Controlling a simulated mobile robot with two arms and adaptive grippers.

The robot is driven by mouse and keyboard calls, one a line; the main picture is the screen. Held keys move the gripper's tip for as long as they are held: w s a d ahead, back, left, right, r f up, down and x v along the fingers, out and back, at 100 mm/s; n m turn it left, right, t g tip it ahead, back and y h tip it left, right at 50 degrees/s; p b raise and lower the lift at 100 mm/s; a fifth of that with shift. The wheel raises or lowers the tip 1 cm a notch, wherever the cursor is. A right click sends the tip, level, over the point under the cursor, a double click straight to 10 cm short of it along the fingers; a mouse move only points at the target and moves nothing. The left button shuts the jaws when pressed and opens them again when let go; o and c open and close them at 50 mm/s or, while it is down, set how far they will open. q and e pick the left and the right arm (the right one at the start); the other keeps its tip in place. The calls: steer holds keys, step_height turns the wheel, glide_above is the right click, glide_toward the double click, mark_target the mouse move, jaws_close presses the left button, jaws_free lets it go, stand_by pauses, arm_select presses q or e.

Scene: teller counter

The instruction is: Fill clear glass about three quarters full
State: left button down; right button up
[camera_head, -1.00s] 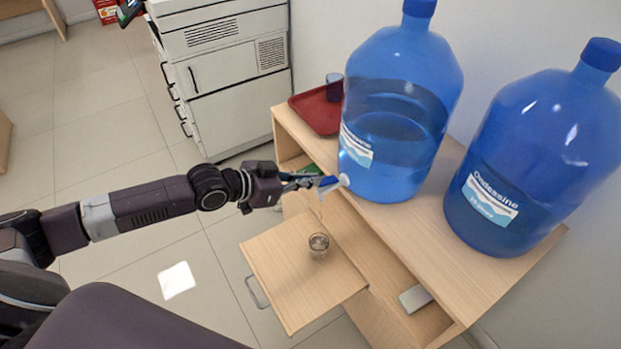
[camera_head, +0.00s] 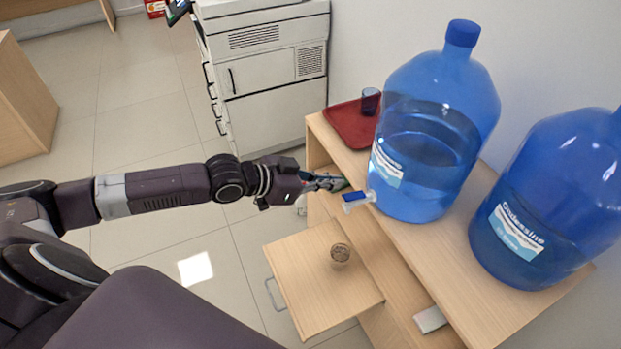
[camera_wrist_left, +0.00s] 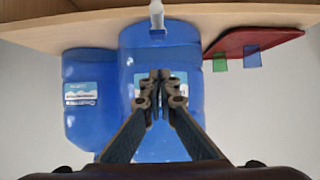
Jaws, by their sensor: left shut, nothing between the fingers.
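The clear glass (camera_head: 340,255) stands upright on the pulled-out wooden shelf, below the tap. It is too small to tell its water level. The near blue water bottle (camera_head: 425,150) stands on the counter top, with a white tap (camera_head: 358,199) with a blue lever near its base. My left gripper (camera_head: 335,183) is shut and empty, just above and beside the lever; a small gap seems to show. In the left wrist view, the shut fingers (camera_wrist_left: 160,78) point at the bottle (camera_wrist_left: 160,55), with the tap (camera_wrist_left: 157,14) at the top. My right gripper is not in view.
A second blue bottle (camera_head: 545,200) stands to the right. A red tray (camera_head: 345,125) with a dark blue glass (camera_head: 370,101) lies at the counter's far end. A small pale box (camera_head: 430,319) lies on the lower shelf. Floor left of the pulled-out shelf (camera_head: 300,300) is open.

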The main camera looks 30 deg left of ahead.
arm_select(q)
steer(key=b+v, duration=0.1)
steer(key=v, duration=0.5)
steer(key=shift+s, duration=0.15)
steer(key=shift+a+r, duration=0.1)
steer(key=shift+r, duration=0.05)
stand_by(1.4)
